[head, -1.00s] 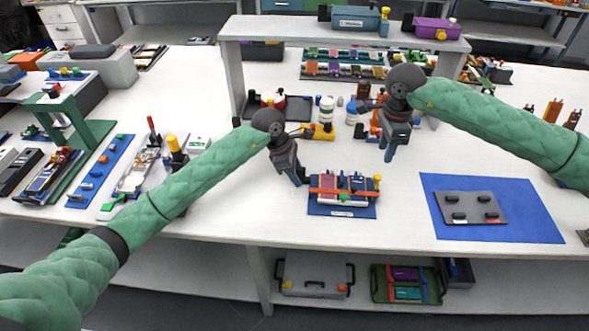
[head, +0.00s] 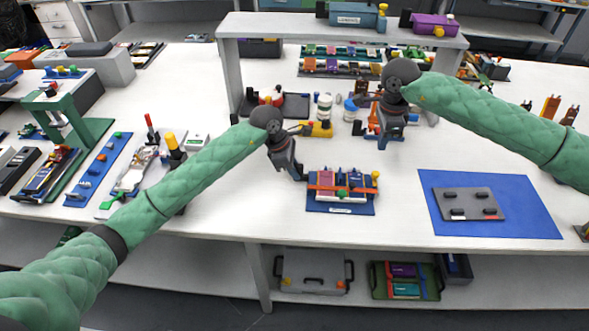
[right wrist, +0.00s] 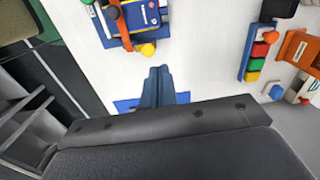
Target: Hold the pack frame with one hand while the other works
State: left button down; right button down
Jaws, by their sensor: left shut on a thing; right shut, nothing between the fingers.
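The pack frame (head: 340,207) is a blue base on the white table, with upright pouch cells in red and blue and an orange bar (head: 325,187) across it. A yellow knob (head: 375,176) stands at its right end. My left gripper (head: 299,176) is shut at the frame's left end; the exact part it grips is hidden. My right gripper (head: 383,146) is shut and empty, above and behind the frame's right side, apart from it. In the right wrist view its closed fingers (right wrist: 158,80) point towards the table, with part of the frame (right wrist: 120,22) at the top.
A blue mat (head: 535,210) with a grey plate (head: 465,204) lies to the right. A raised shelf (head: 290,27) stands behind, with small jars and a dark tray (head: 293,106) beneath it. Fixtures and a green press (head: 85,135) fill the left. The table between frame and mat is clear.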

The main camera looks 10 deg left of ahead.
aim_at(377, 176)
jog(key=shift+m, duration=0.3)
jog(key=shift+w+f, duration=0.2)
jog(key=shift+f, duration=1.4)
jog(key=shift+w+f, duration=0.25)
jog(key=shift+f, duration=1.3)
jog(key=shift+w+f, duration=0.2)
jog(key=shift+f, duration=1.4)
jog(key=shift+s+d, duration=0.1)
jog(key=shift+s, duration=2.3)
jog(key=shift+r, duration=0.15)
jog(key=shift+w+r, duration=0.25)
jog(key=shift+r, duration=0.7)
jog(key=shift+w+r, duration=0.3)
jog(key=shift+r, duration=0.7)
jog(key=shift+w+r, duration=0.25)
jog(key=shift+r, duration=0.7)
